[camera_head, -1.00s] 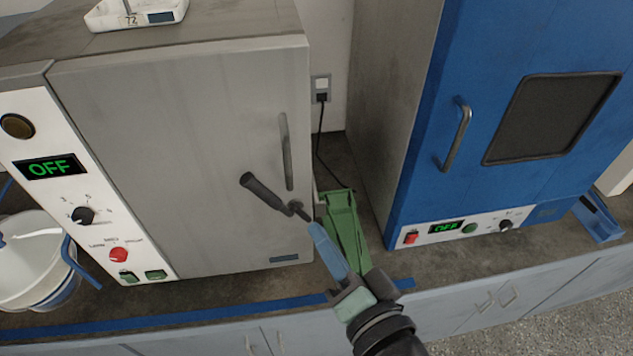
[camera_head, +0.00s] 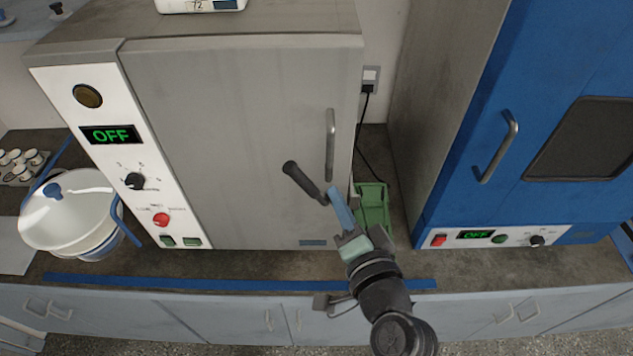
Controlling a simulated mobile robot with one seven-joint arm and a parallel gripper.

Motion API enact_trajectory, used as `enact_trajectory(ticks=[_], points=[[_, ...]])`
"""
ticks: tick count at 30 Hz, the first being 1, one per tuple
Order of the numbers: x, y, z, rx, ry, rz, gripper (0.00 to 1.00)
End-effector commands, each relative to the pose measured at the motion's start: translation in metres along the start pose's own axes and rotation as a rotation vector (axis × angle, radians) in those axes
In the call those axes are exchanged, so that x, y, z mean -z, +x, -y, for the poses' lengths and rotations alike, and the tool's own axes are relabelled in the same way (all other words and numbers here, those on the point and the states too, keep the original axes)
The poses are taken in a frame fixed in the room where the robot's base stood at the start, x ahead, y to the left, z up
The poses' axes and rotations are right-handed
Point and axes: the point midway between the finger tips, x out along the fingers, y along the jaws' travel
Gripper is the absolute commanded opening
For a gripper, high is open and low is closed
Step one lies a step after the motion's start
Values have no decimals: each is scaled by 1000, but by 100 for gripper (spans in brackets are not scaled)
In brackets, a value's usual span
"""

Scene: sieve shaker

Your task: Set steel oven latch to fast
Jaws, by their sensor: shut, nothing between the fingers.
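The steel oven (camera_head: 235,130) is the grey cabinet at the left, with its door shut. Its latch (camera_head: 303,181) is a dark lever low on the right side of the door, slanting from upper left to lower right. A vertical bar handle (camera_head: 330,145) sits above it. My gripper (camera_head: 332,192) is shut and empty. Its blue fingers point up and left, with the tips at the lower right end of the latch. I cannot tell whether they touch it. The latch pivot is partly hidden by the fingers.
A white control panel (camera_head: 112,105) with an OFF display is on the oven's left. A blue oven (camera_head: 470,120) stands at the right. A green object (camera_head: 372,205) lies between the ovens. Blue tape (camera_head: 200,283) runs along the counter's front.

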Motion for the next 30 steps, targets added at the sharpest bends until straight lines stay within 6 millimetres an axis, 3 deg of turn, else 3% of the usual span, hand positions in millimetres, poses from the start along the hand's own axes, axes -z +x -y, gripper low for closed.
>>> enact_trajectory(ticks=[3, 10, 30], points=[[2, 21, 3, 0, -1, 0, 0], [-21, 43, 2, 0, 1, 1, 0], [-29, 49, 0, -6, -20, -1, 0]])
